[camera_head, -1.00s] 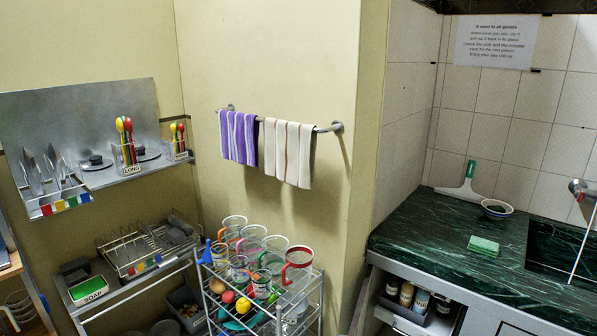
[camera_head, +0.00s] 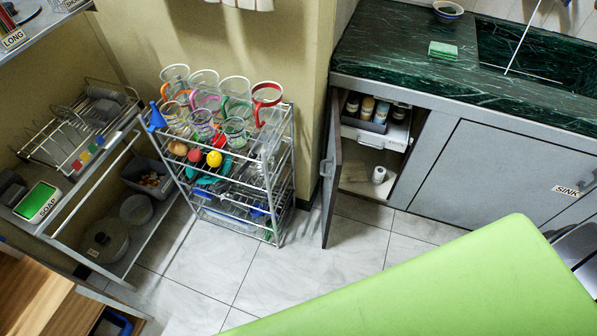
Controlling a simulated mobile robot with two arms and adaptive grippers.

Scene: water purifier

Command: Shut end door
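The end door (camera_head: 331,165) is the grey cupboard door at the left end of the counter. It stands wide open, swung out from the cupboard and seen nearly edge-on, with a handle on its outer side. The open cupboard (camera_head: 358,178) shows a pull-out tray with several bottles (camera_head: 367,108) and a white roll (camera_head: 378,174) on the lower shelf. Neither gripper shows in the head view.
A wire rack (camera_head: 240,190) with jars and colored balls stands just left of the open door. A closed cupboard door (camera_head: 490,172) is to the right. A large green surface (camera_head: 440,290) fills the lower right. Tiled floor (camera_head: 350,247) is clear before the cupboard.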

